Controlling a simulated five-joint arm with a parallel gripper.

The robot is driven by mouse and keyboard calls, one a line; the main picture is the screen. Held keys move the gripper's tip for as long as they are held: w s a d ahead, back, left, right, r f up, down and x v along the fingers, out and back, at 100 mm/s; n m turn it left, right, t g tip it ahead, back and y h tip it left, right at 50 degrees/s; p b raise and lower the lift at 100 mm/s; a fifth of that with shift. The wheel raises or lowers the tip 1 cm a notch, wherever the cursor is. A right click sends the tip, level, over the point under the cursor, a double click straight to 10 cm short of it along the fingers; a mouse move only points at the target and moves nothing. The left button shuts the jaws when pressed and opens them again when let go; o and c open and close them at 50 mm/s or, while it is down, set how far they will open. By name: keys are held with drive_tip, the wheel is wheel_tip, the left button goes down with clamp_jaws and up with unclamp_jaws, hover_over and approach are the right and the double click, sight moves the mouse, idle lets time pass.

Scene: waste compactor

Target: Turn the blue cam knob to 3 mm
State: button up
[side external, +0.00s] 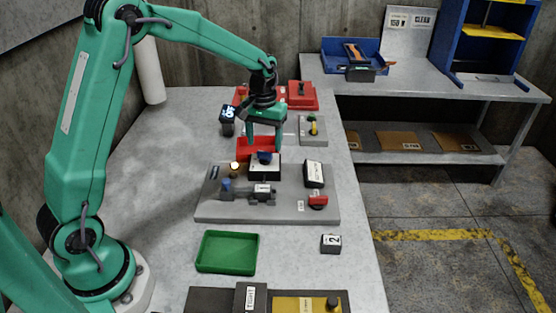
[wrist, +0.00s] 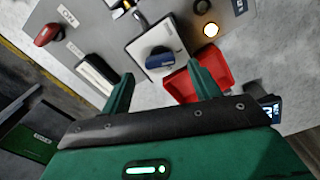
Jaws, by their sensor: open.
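The blue cam knob (side external: 264,157) sits on top of a white-faced block with dark sides on the grey fixture plate (side external: 215,207). In the wrist view the blue knob (wrist: 160,60) shows on the white face, with a dark round base. My gripper (side external: 264,145) points down above the knob. I see no clear contact. A small dark display (side external: 228,114) with lit digits stands behind the plate to the left; its digits are too small to read surely.
A lit round lamp (side external: 234,168) and a red-handled part (side external: 318,200) are on the plate. A red tray (side external: 243,151) lies just behind the knob block. A green tray (side external: 228,251) and a block marked 2 (side external: 331,243) stand in front.

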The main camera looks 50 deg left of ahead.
sight(264, 152)
drive_tip(key=shift+r, duration=2.3)
drive_tip(key=s+d+r+m+t, duration=0.2)
drive_tip(key=s+d+r+t, duration=0.1)
drive_tip(key=s+r, duration=0.75)
drive_tip(key=s+d+f+m+t, duration=0.1)
drive_tip(key=s+d+m+t, duration=0.1)
drive_tip(key=s, duration=1.2)
drive_tip(key=shift+s+d+f+m+t, duration=0.15)
drive_tip(key=shift+s+f+m+t, duration=0.15)
drive_tip(key=shift+s+m, duration=0.15)
drive_tip(key=shift+w, duration=0.1)
